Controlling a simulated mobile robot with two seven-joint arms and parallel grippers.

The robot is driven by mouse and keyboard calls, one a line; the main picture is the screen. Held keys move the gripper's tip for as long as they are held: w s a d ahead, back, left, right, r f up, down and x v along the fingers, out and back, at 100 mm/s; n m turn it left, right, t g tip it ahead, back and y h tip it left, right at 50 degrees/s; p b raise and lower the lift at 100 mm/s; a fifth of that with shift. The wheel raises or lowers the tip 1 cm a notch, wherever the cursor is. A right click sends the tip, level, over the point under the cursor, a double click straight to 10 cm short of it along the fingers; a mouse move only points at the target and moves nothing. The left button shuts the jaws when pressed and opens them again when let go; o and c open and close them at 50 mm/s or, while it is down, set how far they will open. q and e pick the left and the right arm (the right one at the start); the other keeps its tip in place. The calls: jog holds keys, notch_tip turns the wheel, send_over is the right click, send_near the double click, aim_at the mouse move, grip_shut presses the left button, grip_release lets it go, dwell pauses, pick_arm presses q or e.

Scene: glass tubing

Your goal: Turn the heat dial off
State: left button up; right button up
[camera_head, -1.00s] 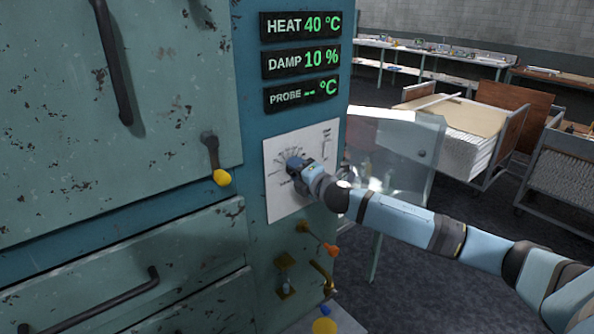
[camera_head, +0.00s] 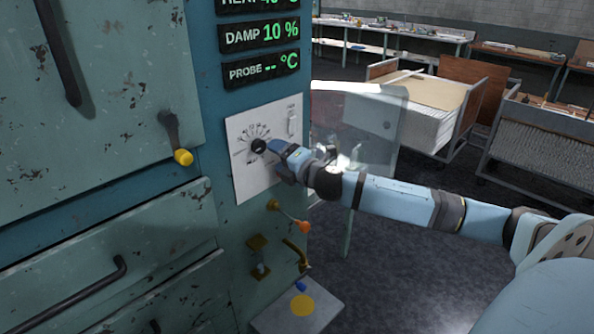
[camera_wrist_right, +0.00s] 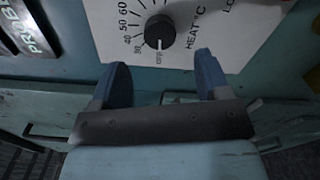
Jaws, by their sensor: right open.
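The heat dial is a round black knob (camera_head: 258,145) on a white scale plate (camera_head: 240,175) on the cabinet front. In the right wrist view the dial (camera_wrist_right: 159,31) has a white pointer line directed down toward the small mark below 30, and the word HEAT is printed beside it. My right gripper (camera_head: 273,150) is just to the right of the dial. In the right wrist view its two blue fingers (camera_wrist_right: 160,75) are spread and empty, with the dial beyond their tips, apart from them. My left gripper is not in view.
A DAMP display (camera_head: 260,35) reads 10 %. Below the plate are an orange-tipped lever (camera_head: 304,227) and brass fittings (camera_head: 259,255). A yellow-tipped handle (camera_head: 183,157) sticks out at left. A clear panel (camera_head: 375,130) stands behind my arm.

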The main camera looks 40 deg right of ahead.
jog(key=s+b, duration=0.1)
jog(key=s, duration=0.5)
jog(key=shift+s+d, duration=0.25)
jog(key=shift+s, duration=0.15)
jog(key=s+a+f+m+g+p, duration=0.15)
jog(key=s+a+f+m, duration=0.3)
jog(key=f, duration=0.45)
jog(key=s+a+f+m+g+y, duration=0.1)
jog(key=s+a+f+m+g, duration=0.1)
jog(key=s+a+f+m, duration=0.45)
jog(key=s+a+f+m+g+p, duration=0.15)
jog(key=s+a+f, duration=0.25)
jog(key=f, duration=0.6)
jog(key=s+a+f+m+g+y, duration=0.1)
jog(key=s+a+f+m+g, duration=0.1)
jog(key=s+a+f+m, duration=0.4)
jog(key=s+a+m+p, duration=0.1)
jog(key=s+a, duration=0.2)
jog(key=shift+s+a+f, duration=0.15)
jog(key=shift+a, duration=0.25)
